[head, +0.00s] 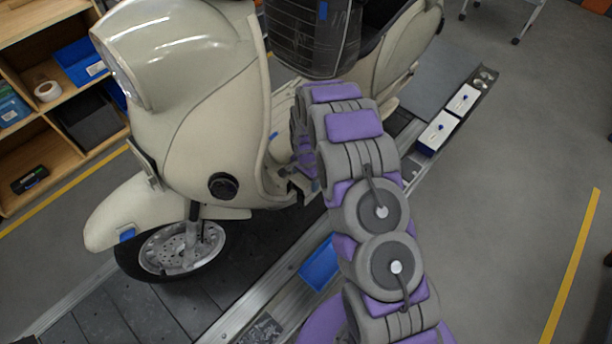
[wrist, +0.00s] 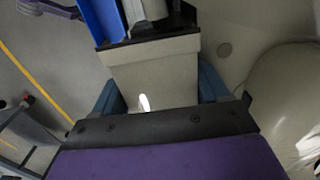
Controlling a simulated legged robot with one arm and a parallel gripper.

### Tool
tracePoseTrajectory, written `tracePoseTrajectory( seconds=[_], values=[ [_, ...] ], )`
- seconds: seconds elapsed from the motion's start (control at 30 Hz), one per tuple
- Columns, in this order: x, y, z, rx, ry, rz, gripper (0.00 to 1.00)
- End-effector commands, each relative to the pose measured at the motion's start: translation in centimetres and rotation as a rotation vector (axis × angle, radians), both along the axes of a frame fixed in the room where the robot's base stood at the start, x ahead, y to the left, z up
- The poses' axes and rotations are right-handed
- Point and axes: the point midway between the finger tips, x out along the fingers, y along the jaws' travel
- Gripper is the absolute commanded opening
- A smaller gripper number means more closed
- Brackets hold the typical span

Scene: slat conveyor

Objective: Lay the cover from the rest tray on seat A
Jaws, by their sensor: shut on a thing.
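In the wrist view my gripper (wrist: 160,82) has its two teal fingers on either side of a cream, flat-faced piece (wrist: 152,68). It is shut on this piece, which looks like the cover. A dark edge runs along the piece's far end. A blue part (wrist: 101,20) and a grey rounded part show beyond that edge. In the head view my own arm hides the gripper and the held piece, near the scooter's step-through. I cannot tell which place is seat A. The rest tray cannot be identified for certain.
A cream scooter (head: 215,110) stands on the dark slat conveyor (head: 130,312). A blue tray (head: 320,264) sits on the conveyor's near side. Two white boxes with blue marks (head: 437,132) lie farther along the edge. Wooden shelves (head: 55,122) stand left. The right floor is clear.

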Motion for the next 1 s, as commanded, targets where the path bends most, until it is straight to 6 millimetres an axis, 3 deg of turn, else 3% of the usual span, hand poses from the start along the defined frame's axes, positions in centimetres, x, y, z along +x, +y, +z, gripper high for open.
tracePoseTrajectory(
  seconds=[1.0],
  values=[
    [0.14, 0.01, 0.57, 0.003, -0.010, 0.000, 0.43]
  ],
)
